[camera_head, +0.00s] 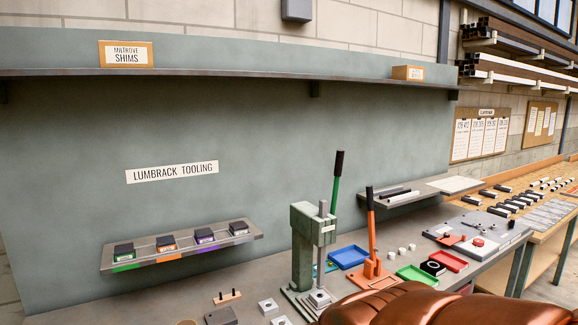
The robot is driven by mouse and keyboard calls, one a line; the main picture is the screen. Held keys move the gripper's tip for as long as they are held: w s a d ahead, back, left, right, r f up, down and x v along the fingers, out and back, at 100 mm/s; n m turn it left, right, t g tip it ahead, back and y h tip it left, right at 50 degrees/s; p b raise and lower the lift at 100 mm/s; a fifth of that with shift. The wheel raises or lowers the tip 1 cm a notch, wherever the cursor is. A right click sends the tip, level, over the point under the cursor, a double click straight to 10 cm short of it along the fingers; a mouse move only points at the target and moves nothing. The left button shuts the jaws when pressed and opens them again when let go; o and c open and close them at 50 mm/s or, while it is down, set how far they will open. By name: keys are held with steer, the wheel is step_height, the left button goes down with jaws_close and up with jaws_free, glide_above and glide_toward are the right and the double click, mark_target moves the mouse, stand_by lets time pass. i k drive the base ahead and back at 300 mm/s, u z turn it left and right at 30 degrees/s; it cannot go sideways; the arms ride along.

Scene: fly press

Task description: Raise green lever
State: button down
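The green lever (335,186) stands on the right side of the green press (302,247) on the workbench. It has a green shaft and a black grip on top, and it points up with a slight lean to the right. An orange lever (371,227) with a black grip stands to its right on an orange base. My gripper is not in view. A copper-coloured rounded shape fills the bottom right corner and hides part of the bench in front of the press.
A blue tray (349,257), a green tray (417,274) and a red tray (448,261) lie right of the press. Small metal blocks (268,307) lie to its left. A tooling shelf (182,247) and a long upper shelf (230,72) are on the back panel.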

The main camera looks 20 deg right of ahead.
mark_target(340, 153)
steer(key=u, duration=0.15)
steer(key=i, duration=0.95)
steer(key=z, duration=0.6)
